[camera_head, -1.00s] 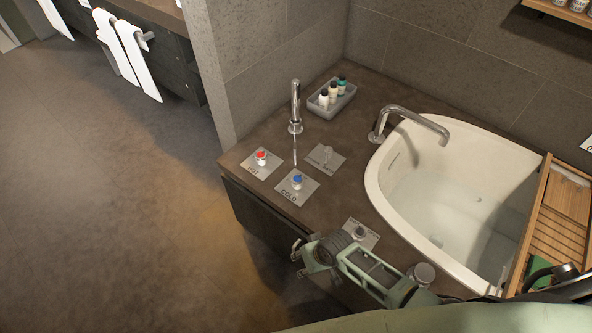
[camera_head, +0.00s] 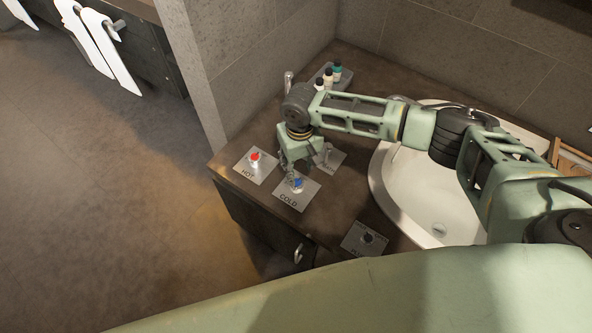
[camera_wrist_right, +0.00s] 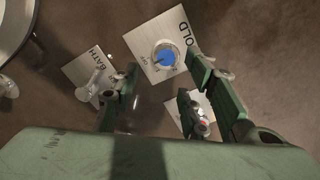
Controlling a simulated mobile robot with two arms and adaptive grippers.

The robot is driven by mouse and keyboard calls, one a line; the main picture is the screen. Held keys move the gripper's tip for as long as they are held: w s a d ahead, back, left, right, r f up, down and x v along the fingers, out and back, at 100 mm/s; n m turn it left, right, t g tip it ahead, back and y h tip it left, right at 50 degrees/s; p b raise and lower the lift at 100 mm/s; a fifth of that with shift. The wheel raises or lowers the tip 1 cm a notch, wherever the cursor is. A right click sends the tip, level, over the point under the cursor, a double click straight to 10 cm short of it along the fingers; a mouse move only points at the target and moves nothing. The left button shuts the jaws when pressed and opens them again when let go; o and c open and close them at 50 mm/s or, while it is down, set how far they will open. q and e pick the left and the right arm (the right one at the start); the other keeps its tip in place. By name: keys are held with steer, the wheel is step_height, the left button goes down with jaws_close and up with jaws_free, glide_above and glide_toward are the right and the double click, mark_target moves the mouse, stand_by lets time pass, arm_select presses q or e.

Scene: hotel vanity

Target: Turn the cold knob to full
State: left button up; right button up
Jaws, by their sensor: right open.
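The cold knob (camera_head: 297,183), with a blue top, stands on a grey plate marked COLD. In the right wrist view its blue top (camera_wrist_right: 166,58) shows between the two fingers, on the far side of them. My right gripper (camera_head: 292,168) is open and points down, close above and just behind the knob in the head view. I see no contact between fingers and knob. The fingers (camera_wrist_right: 164,65) also show in the wrist view, spread and empty. My left gripper is out of view.
The red-topped hot knob (camera_head: 255,156) stands close on the left. The lever on the BATH plate (camera_wrist_right: 88,95) is near the other finger. Another control plate (camera_head: 366,240) sits nearer the front.

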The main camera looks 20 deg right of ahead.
mark_target(300, 181)
steer(key=f, duration=0.3)
steer(key=shift+s+f, duration=0.35)
steer(key=shift+f, duration=0.05)
step_height(300, 181, down, 2)
steer(key=shift+w+f+b, duration=0.1)
steer(key=shift+f+b, duration=0.05)
steer(key=shift+b, duration=0.15)
steer(key=shift+f, duration=0.55)
steer(key=c, duration=1)
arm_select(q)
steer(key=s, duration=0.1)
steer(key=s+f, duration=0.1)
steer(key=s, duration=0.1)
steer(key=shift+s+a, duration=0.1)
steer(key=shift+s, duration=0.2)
